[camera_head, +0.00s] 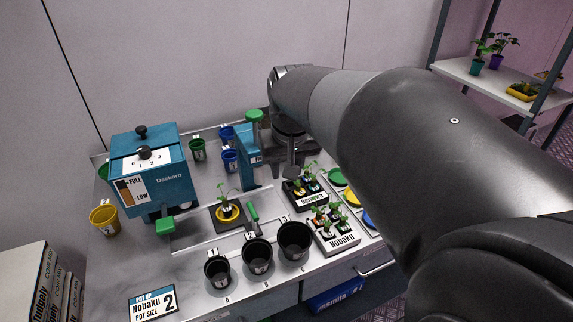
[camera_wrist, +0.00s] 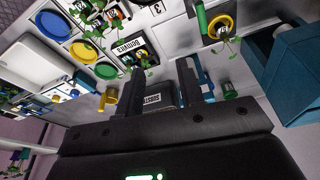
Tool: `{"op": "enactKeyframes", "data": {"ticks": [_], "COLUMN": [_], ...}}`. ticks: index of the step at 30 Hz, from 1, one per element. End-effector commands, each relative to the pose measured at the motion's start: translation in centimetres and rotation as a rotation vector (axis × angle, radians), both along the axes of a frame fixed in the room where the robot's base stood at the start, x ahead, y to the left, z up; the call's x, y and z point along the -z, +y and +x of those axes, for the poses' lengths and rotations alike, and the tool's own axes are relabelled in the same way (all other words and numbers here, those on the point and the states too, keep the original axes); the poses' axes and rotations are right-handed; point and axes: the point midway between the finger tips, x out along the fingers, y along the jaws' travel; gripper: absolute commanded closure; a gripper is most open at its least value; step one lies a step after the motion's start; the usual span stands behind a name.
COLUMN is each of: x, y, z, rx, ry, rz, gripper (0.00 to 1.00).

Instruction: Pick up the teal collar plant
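The black tray also shows in the wrist view (camera_wrist: 132,47). Another seedling (camera_head: 229,208) with a yellow collar stands on a dark square pad at the bench's middle. My gripper (camera_wrist: 161,78) is open, with nothing between its two fingers. In the head view my gripper (camera_head: 291,172) hangs behind the black tray, and my arm hides some of the bench.
A teal Daskoro machine (camera_head: 150,170) stands at the left, with a yellow cup (camera_head: 104,220) beside it. Three black pots (camera_head: 257,256) line the front. A green-handled tool (camera_head: 253,218) lies beside the pad. Coloured discs (camera_head: 354,198) lie at the right. A teal stand (camera_head: 248,160) is left of my gripper.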

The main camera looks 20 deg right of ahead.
Motion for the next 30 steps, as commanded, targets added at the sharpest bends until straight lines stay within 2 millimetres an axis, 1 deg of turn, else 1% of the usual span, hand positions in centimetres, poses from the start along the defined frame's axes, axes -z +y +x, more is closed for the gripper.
{"op": "enactKeyframes", "data": {"ticks": [1, 5, 9, 12, 16, 19, 23, 30], "x": [0.5, 1.8, 3.7, 5.3, 7.1, 7.9, 8.8, 12.5], "y": [-1.2, -4.1, -7.5, -9.8, -12.2, -13.4, -14.0, -14.0], "z": [1.4, 4.3, 7.2, 8.9, 10.3, 10.9, 11.2, 11.2], "rx": [0.02, 0.061, 0.106, 0.133, 0.16, 0.172, 0.178, 0.179], "ry": [0.027, 0.086, 0.148, 0.187, 0.223, 0.239, 0.25, 0.251], "rz": [0.005, 0.018, 0.036, 0.05, 0.065, 0.073, 0.077, 0.079], "gripper": [0.66, 0.66, 0.66, 0.66, 0.66, 0.66, 0.66, 0.66]}}
